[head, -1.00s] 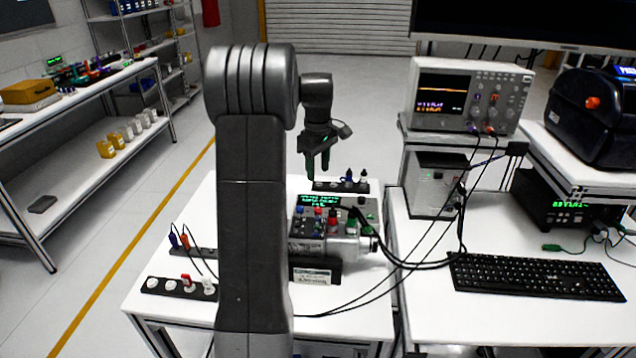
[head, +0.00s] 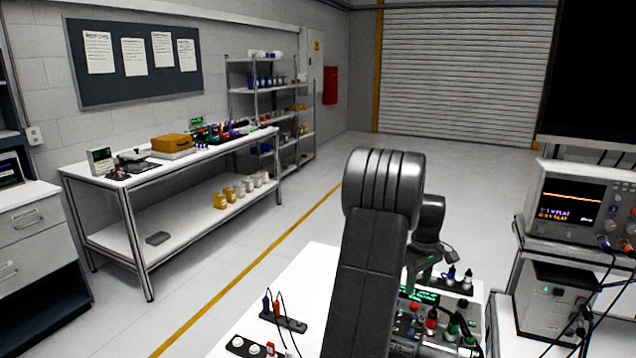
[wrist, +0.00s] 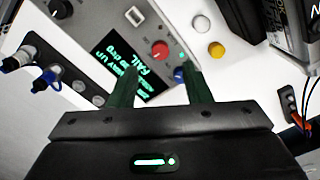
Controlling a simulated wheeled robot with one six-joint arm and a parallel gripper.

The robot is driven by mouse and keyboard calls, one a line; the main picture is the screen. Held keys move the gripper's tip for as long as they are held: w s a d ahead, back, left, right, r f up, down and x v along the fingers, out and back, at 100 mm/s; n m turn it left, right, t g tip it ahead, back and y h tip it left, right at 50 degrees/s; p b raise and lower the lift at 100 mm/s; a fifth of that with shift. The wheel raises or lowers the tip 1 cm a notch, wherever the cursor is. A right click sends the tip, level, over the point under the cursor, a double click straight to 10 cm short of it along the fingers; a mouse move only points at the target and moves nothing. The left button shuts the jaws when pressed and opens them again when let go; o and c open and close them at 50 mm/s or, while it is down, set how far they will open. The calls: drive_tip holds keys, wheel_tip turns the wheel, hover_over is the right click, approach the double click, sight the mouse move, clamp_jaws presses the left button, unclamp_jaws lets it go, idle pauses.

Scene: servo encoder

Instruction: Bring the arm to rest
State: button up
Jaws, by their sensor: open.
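My gripper (wrist: 161,80) is open, with its two dark green fingers apart and nothing between them in the wrist view. It hangs above the instrument with a green-lit display (wrist: 118,66), whose text appears upside down and is partly covered by a finger. In the head view my arm stands bent in front of the white bench (head: 312,262) and hides part of it. The instrument's display (head: 422,295) shows just right of my arm, with red and green plugs below.
A black strip with upright connectors (head: 458,280) lies behind the instrument. Another strip with cabled plugs (head: 284,320) lies left of my arm. An oscilloscope (head: 575,205) stands on the right. A long workbench (head: 225,148) stands at left, with clear floor between.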

sight(415, 303)
wheel_tip(415, 303, down, 6)
drive_tip(key=shift+f+p, duration=0.1)
drive_tip(key=shift+p, duration=0.2)
idle(0.3)
